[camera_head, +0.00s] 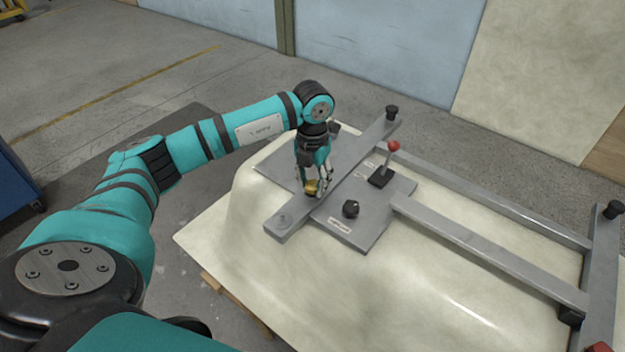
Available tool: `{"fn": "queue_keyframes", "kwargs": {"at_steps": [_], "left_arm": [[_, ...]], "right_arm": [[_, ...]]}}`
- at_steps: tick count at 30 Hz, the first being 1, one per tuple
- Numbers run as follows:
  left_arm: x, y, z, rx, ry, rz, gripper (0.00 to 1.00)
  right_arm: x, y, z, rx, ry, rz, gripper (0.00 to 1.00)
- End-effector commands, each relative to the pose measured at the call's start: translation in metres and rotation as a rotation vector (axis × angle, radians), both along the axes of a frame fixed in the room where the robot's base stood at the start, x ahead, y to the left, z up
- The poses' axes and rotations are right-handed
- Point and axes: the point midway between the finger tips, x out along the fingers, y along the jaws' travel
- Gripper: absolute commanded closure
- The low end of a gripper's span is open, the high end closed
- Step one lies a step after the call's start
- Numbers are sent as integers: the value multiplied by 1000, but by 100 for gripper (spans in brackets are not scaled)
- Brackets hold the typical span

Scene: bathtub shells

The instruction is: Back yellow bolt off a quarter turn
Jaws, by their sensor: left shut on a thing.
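The yellow bolt (312,186) stands on the grey metal bar at the left end of the frame. My left gripper (314,188) reaches down over it from above, with its fingers shut on the bolt. The fingers hide part of the bolt, and its turn angle cannot be read. The bar (276,224) runs across a grey plate (345,236) on the cream tub shell (232,262). My right gripper is not in view.
A black knob (350,208) and a red-tipped lever (392,147) stand on the plate, right of my gripper. Black knobs stand at the bar's far end (392,112) and the frame's right end (613,209). Long grey rails (480,247) run to the right.

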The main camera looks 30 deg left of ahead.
Motion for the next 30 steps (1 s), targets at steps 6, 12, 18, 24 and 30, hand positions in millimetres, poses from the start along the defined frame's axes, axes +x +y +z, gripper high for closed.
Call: {"fn": "queue_keyframes", "kwargs": {"at_steps": [6,12,18,24,30], "left_arm": [[1,1,1,1,-4,0,51],[1,0,1,0,-2,-1,42],[1,0,4,0,-3,-1,42],[2,1,33,0,-7,-1,42],[1,0,76,-1,-7,-1,42]], "right_arm": [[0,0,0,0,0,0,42],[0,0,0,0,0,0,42],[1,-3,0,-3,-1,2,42],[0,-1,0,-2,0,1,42],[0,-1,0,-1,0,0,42]]}}
